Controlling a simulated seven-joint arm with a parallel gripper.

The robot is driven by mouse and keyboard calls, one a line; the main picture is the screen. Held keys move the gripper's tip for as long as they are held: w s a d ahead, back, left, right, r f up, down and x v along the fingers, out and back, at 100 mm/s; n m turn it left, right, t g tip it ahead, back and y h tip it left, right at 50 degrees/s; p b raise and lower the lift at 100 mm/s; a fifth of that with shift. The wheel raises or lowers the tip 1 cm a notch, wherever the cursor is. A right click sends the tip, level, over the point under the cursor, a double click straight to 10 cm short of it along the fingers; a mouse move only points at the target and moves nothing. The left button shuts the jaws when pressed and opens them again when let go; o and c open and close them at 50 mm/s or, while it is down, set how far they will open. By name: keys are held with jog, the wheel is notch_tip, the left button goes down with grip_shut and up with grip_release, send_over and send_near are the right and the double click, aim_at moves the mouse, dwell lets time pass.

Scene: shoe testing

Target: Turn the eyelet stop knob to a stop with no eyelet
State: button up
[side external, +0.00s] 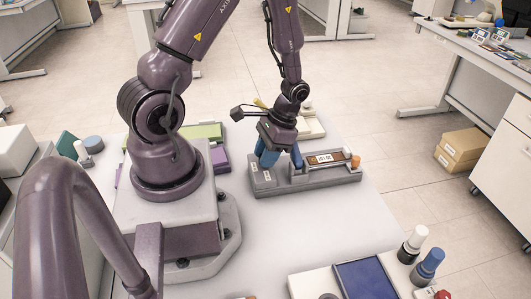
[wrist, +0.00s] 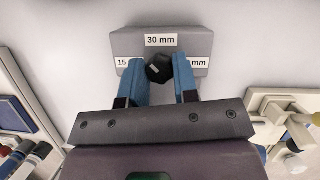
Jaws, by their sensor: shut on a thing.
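The eyelet stop knob is a small black knob (wrist: 159,69) on a grey block (wrist: 195,42) in the wrist view. My gripper (wrist: 160,72) has blue fingers, one on each side of the knob, and is shut on it. Labels stand around the knob: "30 mm" (wrist: 161,40) above, a partly covered "15" label (wrist: 123,62) to the left and a partly covered "mm" label (wrist: 198,63) to the right. A small light mark shows on the knob, but I cannot tell which stop it points at. In the side external view, my gripper (side external: 279,158) is low at the left end of the grey fixture (side external: 340,180), hiding the knob.
The fixture carries a brown strip with a white label (side external: 324,158) and an orange piece (side external: 355,161) at its right end. A blue pad (side external: 367,280) and several capped bottles stand at the front right. Green and purple items lie behind my arm. The white table between is clear.

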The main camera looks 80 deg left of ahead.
jog(key=m+y, duration=0.1)
jog(key=m, duration=0.3)
jog(key=shift+d+m+y, duration=0.15)
jog(key=shift+m+y, duration=0.15)
jog(key=shift+y, duration=0.1)
jog(key=shift+m+t+y, duration=0.3)
jog(key=shift+m+y, duration=0.3)
jog(key=shift+m, duration=1.4)
jog(key=o, duration=0.9)
jog(key=v, duration=1.3)
jog(key=shift+d, duration=0.1)
